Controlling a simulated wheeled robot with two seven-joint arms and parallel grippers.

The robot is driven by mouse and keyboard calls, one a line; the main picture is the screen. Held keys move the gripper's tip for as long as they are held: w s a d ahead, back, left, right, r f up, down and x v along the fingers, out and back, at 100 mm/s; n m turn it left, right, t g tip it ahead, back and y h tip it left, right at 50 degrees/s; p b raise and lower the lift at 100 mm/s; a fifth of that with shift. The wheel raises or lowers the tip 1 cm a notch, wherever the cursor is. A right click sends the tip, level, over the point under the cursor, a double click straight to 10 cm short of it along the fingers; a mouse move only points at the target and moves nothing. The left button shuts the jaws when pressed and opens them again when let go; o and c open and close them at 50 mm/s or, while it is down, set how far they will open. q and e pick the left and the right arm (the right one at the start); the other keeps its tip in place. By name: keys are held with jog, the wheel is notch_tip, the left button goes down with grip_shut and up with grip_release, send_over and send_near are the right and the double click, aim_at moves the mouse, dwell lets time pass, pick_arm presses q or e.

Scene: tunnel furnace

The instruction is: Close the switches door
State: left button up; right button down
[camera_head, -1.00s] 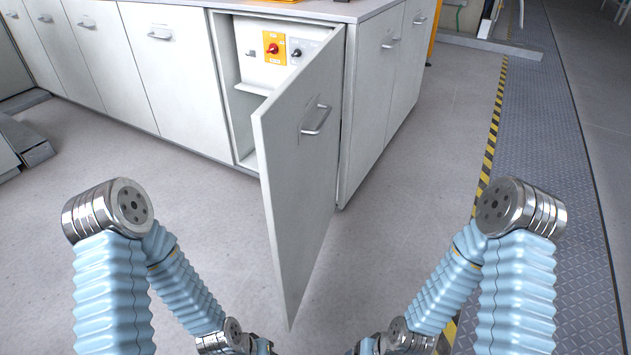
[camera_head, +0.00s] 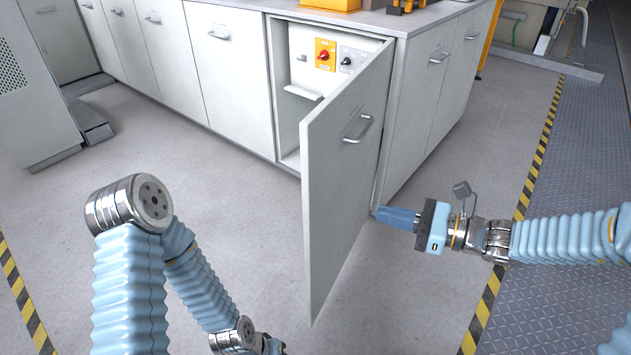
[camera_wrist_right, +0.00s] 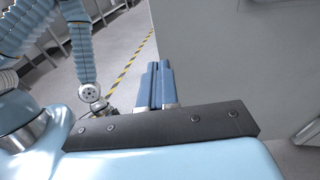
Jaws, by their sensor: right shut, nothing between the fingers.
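The switches door (camera_head: 345,185) is a light grey cabinet door with a metal bar handle (camera_head: 359,130). It stands wide open, swung out toward me from its right-hand hinge edge. Behind it, inside the cabinet, a red-and-yellow switch (camera_head: 325,55) and a black knob (camera_head: 346,61) show. My right gripper (camera_head: 384,215) has its blue fingers shut and empty, pointing left near the door's lower hinge side. In the right wrist view the shut fingers (camera_wrist_right: 157,84) are beside a plain grey panel (camera_wrist_right: 228,55). I cannot tell whether they touch it. My left gripper is out of view; only my left arm shows.
The grey cabinet row (camera_head: 228,70) runs to the left, with its worktop above. Open floor (camera_head: 240,215) lies left of the door. A yellow-black striped line (camera_head: 538,150) and a dark metal walkway (camera_head: 590,165) lie to the right.

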notch_tip(320, 180, up, 2)
jog(key=r, duration=0.1)
send_near(314, 179)
jog(key=shift+t+y, duration=0.3)
jog(key=shift+y, duration=0.1)
jog(key=x, duration=0.7)
jog(key=shift+s+f+p, duration=0.15)
jog(key=shift+f+p, duration=0.15)
jog(key=shift+p, duration=0.05)
